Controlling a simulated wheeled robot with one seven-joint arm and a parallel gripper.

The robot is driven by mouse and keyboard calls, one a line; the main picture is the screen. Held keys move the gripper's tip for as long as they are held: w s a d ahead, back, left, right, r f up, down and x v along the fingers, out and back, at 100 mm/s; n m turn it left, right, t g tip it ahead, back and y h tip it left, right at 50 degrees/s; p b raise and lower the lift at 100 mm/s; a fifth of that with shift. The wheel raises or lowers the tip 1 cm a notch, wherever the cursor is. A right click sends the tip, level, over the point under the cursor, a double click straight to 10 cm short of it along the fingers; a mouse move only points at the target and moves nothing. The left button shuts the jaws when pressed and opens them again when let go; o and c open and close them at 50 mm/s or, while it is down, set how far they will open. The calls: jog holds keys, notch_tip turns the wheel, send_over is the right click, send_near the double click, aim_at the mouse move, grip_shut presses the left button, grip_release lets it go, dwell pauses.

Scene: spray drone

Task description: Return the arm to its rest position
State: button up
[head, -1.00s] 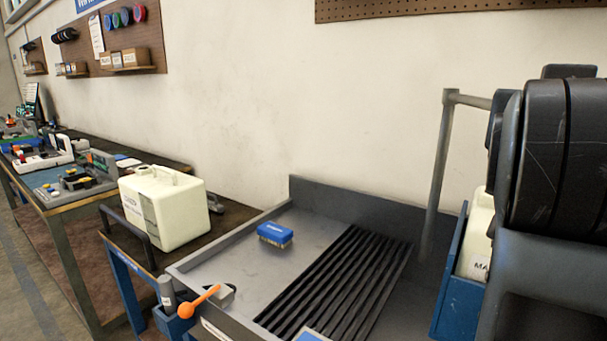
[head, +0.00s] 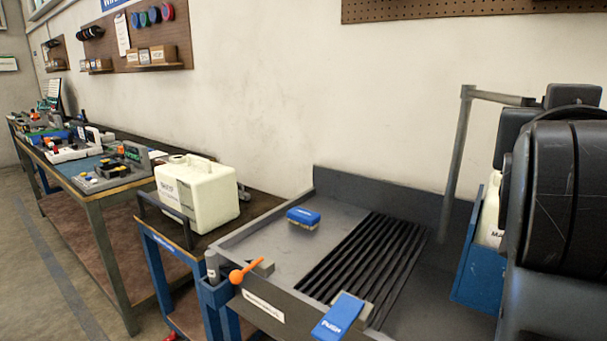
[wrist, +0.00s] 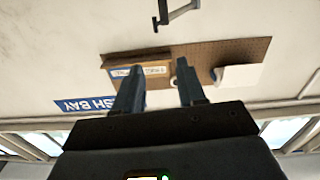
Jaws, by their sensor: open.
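My gripper (wrist: 160,92) shows in the wrist view with its two fingers apart and nothing between them. Behind the fingers are the wall, a brown pegboard (wrist: 205,55) and a blue sign (wrist: 85,104), all upside down in that view. In the head view my dark arm (head: 565,200) is folded up at the right edge. The gripper itself cannot be made out in the head view.
A grey wash tray (head: 262,238) with a black slatted grate stands ahead, holding a blue brush (head: 303,217). An orange-ended lever (head: 245,271) and a blue push plate (head: 340,316) are at its front. A cream jug (head: 198,192) stands left. Floor at far left is clear.

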jog(key=s+a+f+n+t+y, duration=0.1)
jog(key=s+f+n+y, duration=0.2)
jog(key=f, duration=0.6)
jog(key=s+a+f+n+y, duration=0.1)
jog(key=s+f+n+y, duration=0.25)
jog(key=f, duration=0.45)
jog(key=s+a+f+n+t+y, duration=0.1)
jog(key=s+f+n+y, duration=0.15)
jog(key=f, duration=0.65)
jog(key=s+f+m+g+y, duration=0.1)
jog(key=s+f, duration=0.3)
jog(key=s, duration=0.9)
jog(key=s+a+f+m+y, duration=0.1)
jog(key=s+f, duration=0.3)
jog(key=s, duration=0.9)
jog(key=shift+s+a+g, duration=0.15)
jog(key=shift+s+g, duration=0.2)
jog(key=shift+g, duration=0.05)
